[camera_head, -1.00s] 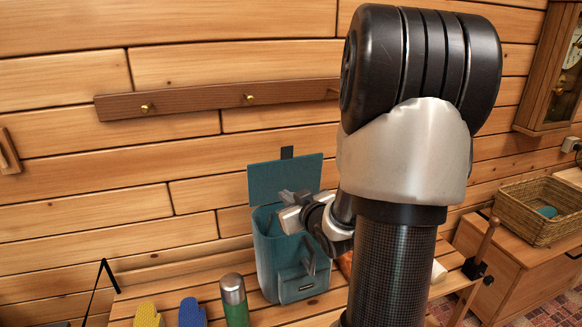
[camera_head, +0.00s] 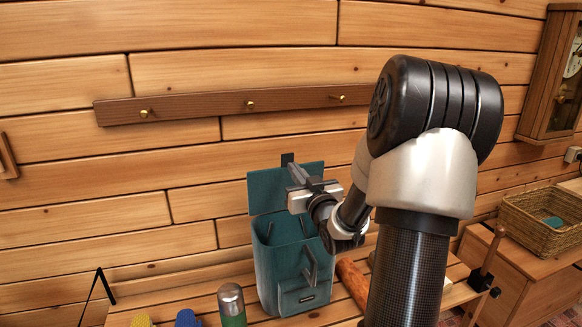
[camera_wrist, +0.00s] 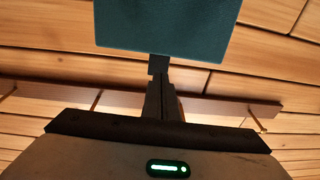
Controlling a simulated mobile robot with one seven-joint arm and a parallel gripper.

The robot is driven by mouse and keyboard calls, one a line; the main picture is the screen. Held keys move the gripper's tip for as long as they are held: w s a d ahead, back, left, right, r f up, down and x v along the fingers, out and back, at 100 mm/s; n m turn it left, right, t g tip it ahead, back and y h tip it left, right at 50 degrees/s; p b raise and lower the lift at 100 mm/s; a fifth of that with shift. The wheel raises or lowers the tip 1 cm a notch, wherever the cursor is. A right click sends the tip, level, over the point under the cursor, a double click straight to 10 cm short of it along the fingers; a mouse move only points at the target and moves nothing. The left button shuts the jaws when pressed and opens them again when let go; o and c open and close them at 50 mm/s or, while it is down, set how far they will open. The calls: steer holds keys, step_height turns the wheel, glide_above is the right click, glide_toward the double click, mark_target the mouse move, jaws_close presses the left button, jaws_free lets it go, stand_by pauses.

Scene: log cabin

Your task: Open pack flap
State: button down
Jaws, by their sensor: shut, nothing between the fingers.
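The teal pack (camera_head: 282,262) stands upright on the wooden bench against the wall. Its flap (camera_head: 266,188) is raised upright behind the open top, and a dark tab shows at its upper edge. My gripper (camera_head: 297,176) is shut and empty, in front of the flap's right part and above the pack's opening. In the wrist view the teal flap (camera_wrist: 165,22) fills the upper middle, with its dark tab (camera_wrist: 158,65) close to my shut fingers (camera_wrist: 160,85). I cannot tell whether they touch.
A green bottle with a metal cap (camera_head: 231,304) and blue and yellow items stand left of the pack. An orange-brown roll (camera_head: 352,283) lies to its right. A peg rail (camera_head: 240,102) is on the wall above. A wicker basket (camera_head: 545,222) sits at far right.

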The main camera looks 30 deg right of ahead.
mark_target(287, 157)
steer(key=x, duration=0.3)
steer(key=shift+w, duration=0.3)
steer(key=shift+w+d, duration=0.1)
steer(key=shift+w+r, duration=0.15)
steer(key=shift+r, duration=0.1)
steer(key=w+g+p, duration=0.1)
steer(key=p, duration=0.1)
steer(key=w+r+g+p, duration=0.1)
steer(key=w+p, duration=0.1)
steer(key=p, duration=0.1)
steer(key=shift+w+d+r+y, duration=0.15)
steer(key=shift+d+y, duration=0.1)
steer(key=shift+y, duration=0.15)
steer(key=shift+w+d+f+g, duration=0.2)
steer(key=shift+w+f, duration=0.1)
steer(key=shift+w, duration=0.3)
steer(key=shift+w+d+f+g, duration=0.2)
steer(key=shift+w+f, duration=0.15)
steer(key=shift+w, duration=0.3)
steer(key=shift+w+d, duration=0.1)
steer(key=shift+w, duration=0.3)
steer(key=shift+r, duration=0.1)
